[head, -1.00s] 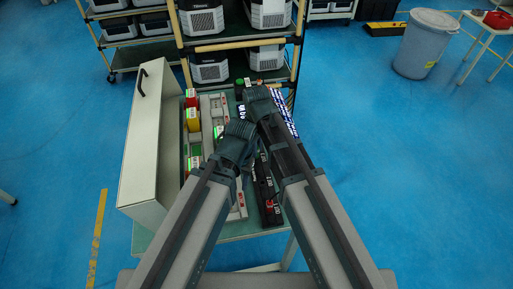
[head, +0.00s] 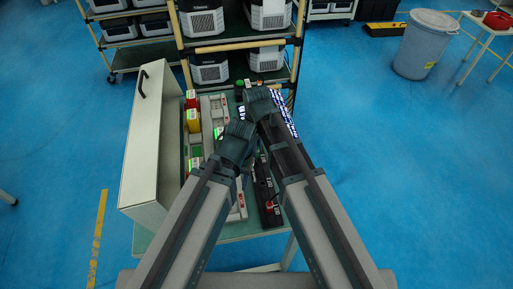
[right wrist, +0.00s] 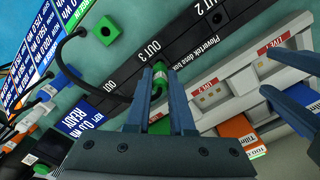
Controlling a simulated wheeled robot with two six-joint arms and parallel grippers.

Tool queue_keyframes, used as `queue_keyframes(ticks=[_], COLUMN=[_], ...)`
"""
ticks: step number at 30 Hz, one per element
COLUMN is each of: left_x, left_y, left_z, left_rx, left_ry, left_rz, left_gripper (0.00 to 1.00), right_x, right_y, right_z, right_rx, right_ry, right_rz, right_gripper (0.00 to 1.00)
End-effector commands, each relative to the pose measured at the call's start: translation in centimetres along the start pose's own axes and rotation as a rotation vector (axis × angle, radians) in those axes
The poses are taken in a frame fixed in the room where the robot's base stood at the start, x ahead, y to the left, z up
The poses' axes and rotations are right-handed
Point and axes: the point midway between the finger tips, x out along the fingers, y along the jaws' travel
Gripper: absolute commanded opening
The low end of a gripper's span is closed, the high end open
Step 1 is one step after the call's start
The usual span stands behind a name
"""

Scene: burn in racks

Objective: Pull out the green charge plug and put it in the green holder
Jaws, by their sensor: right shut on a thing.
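My right gripper (right wrist: 158,76) is shut on the green charge plug (right wrist: 160,68), whose green and pale end shows between the blue fingertips. The plug is at the edge of the black dose box (right wrist: 190,38), near the OUT 3 mark; I cannot tell whether it sits in a socket. A green square block with a dark hole (right wrist: 106,30), which looks like the green holder, lies on the bench beyond the box; a small green thing (head: 239,83) shows at the bench's back in the head view. My left gripper (right wrist: 285,105) is open and empty at the right edge of the wrist view.
Grey strips marked LIVE (right wrist: 215,93) lie beside the black box. Black cables and blue READY cards (right wrist: 76,122) lie on the other side. A tall white panel (head: 150,140) with a handle stands at the bench's left. A shelf rack (head: 238,44) stands behind.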

Motion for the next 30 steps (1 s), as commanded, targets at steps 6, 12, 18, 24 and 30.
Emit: queue_keyframes(ticks=[6, 12, 18, 24, 30], left_x=[-0.9, -1.7, -2.1, -2.0, -3.6], left_y=[-0.1, -0.2, -0.2, -0.2, -0.3], left_z=[0.1, 0.1, 0.1, 0.1, 0.2], left_rx=[0.0, 0.0, 0.0, 0.0, 0.0], left_ry=[0.0, 0.0, 0.0, 0.0, 0.0], left_rz=[0.0, 0.0, 0.0, 0.0, 0.0], left_gripper=[0.5, 0.5, 0.5, 0.5, 0.5], right_x=[-1.0, -1.7, -2.1, -2.0, -3.6], right_y=[0.0, 0.0, 0.0, 0.0, 0.8], right_z=[0.0, 0.0, 0.0, 0.0, -0.6], right_rx=[0.0, 0.0, 0.0, 0.0, -0.023], right_ry=[0.0, 0.0, 0.0, 0.0, 0.0], right_rz=[0.0, 0.0, 0.0, 0.0, 0.0], right_gripper=[0.0, 0.0, 0.0, 0.0, 0.0])
